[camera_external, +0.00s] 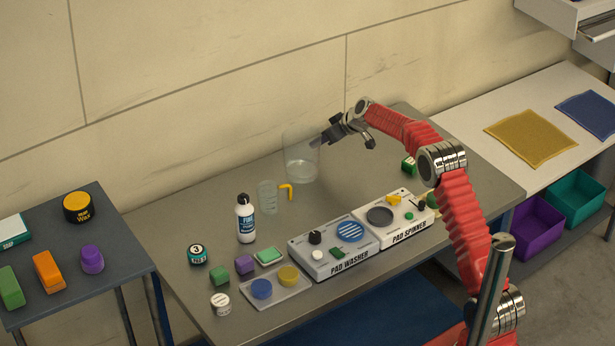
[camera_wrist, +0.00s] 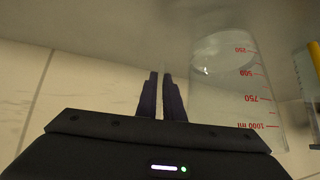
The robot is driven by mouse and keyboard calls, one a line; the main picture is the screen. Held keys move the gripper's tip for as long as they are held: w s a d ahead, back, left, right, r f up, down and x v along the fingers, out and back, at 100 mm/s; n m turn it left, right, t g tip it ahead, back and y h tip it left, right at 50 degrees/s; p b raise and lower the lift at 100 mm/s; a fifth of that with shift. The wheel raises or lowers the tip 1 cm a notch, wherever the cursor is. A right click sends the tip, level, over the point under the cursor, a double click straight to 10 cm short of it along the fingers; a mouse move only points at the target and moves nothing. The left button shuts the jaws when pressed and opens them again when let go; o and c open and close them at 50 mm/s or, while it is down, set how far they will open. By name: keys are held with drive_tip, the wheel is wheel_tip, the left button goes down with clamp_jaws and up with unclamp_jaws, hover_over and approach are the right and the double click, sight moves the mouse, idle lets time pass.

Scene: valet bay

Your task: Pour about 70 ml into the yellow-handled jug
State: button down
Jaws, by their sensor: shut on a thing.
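A large clear beaker (camera_external: 301,150) with some clear liquid low inside stands roughly upright behind the jug; I cannot tell whether its base touches the table. In the wrist view the beaker (camera_wrist: 235,95) is right of my fingers, with red marks up to 1000 ml upside down. My gripper (camera_external: 320,142) is at its upper right side, shut on it; the exact contact is unclear. In the wrist view my gripper's fingers (camera_wrist: 161,95) are close together. The yellow-handled jug (camera_external: 267,198) is smaller, clear and upright, with no liquid discernible. Its yellow handle (camera_wrist: 316,60) shows at the wrist view's right edge.
A white and blue bottle (camera_external: 245,218) stands left of the jug. The pad washer (camera_external: 334,250) and pad spinner (camera_external: 395,218) are in front. A tray (camera_external: 275,293) with pads and several small blocks is front left. The wall is close behind the table.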

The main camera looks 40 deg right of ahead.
drive_tip(key=shift+w+a+f+n+y, duration=0.15)
drive_tip(key=shift+w+a+n+y, duration=0.35)
drive_tip(key=shift+a, duration=0.4)
